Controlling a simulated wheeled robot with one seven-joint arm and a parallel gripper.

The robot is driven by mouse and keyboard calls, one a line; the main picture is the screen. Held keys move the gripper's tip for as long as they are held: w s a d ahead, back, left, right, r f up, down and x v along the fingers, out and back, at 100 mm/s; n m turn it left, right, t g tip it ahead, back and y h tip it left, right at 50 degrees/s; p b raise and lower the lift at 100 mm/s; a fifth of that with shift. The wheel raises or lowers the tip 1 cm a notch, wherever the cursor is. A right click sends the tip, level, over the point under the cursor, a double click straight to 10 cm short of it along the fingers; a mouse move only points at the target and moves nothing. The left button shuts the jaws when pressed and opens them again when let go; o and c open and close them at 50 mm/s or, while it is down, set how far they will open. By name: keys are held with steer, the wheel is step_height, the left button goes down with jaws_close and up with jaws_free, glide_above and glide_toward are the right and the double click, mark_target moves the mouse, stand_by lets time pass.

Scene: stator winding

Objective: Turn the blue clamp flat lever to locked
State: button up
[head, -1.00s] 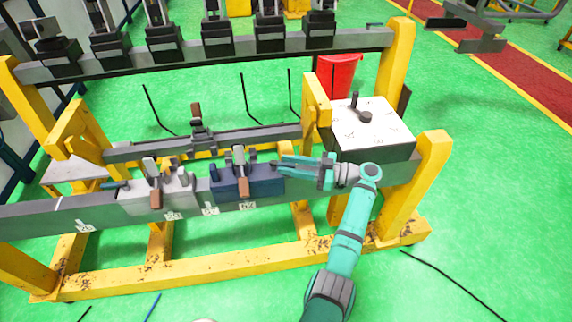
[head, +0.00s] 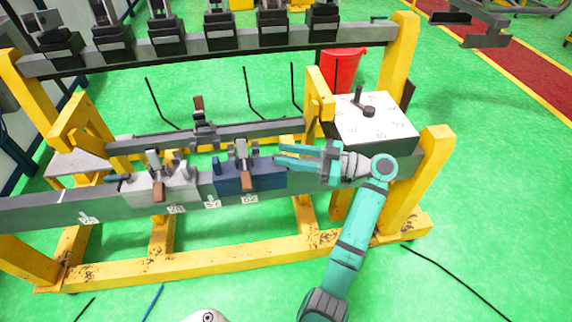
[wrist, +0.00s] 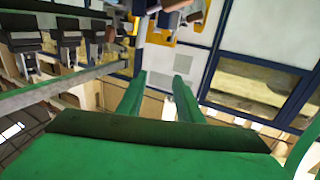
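The blue clamp (head: 232,182) sits on the grey front rail of the yellow frame. Its upright metal part rises at the block's top, and a brown-gripped lever (head: 247,182) hangs down over the front face. My gripper (head: 276,154) comes in from the right, with its fingertips beside the clamp's right end. Whether they touch it cannot be told. In the wrist view the two green fingers (wrist: 160,82) stand apart with nothing visible between them. I cannot clearly identify the clamp in the wrist view.
A similar grey clamp (head: 178,188) stands left of the blue one. A white-topped box (head: 378,128) is close behind my gripper at the right. A bar (head: 265,131) with another brown-handled clamp runs behind. Yellow posts (head: 423,185) stand at the right. Open green floor lies in front.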

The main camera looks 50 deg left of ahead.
steer(key=s+d+r, duration=0.2)
steer(key=s+d, duration=0.2)
steer(key=shift+d+r, duration=0.15)
steer(key=shift+r, duration=0.2)
steer(key=shift+s, duration=0.1)
steer(key=shift+c, duration=0.6)
